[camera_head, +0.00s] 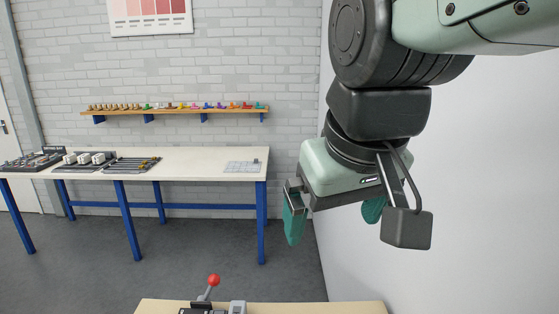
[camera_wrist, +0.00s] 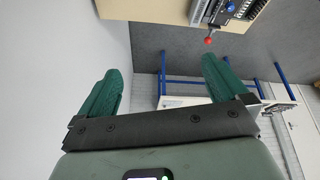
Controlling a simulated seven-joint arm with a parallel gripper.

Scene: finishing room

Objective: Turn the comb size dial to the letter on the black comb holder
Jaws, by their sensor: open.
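My gripper (camera_head: 334,222) hangs at the right of the head view, open and empty, with its two green fingers apart. In the wrist view its fingers (camera_wrist: 160,78) are spread with nothing between them. A grey machine (camera_head: 237,307) with a red-knobbed lever (camera_head: 213,280) is cut off at the bottom of the head view. The machine (camera_wrist: 223,10) and its red knob (camera_wrist: 208,40) also show at the top of the wrist view, well away from the fingers. I cannot make out the comb size dial, the black comb holder or any letter.
The machine stands on a light wooden tabletop (camera_head: 300,308). A long white bench (camera_head: 200,163) with blue legs stands by the back wall, bearing dark trays (camera_head: 80,160) and a grey pad (camera_head: 242,167). A shelf (camera_head: 175,109) above holds coloured pieces. A white wall (camera_head: 450,270) is at right.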

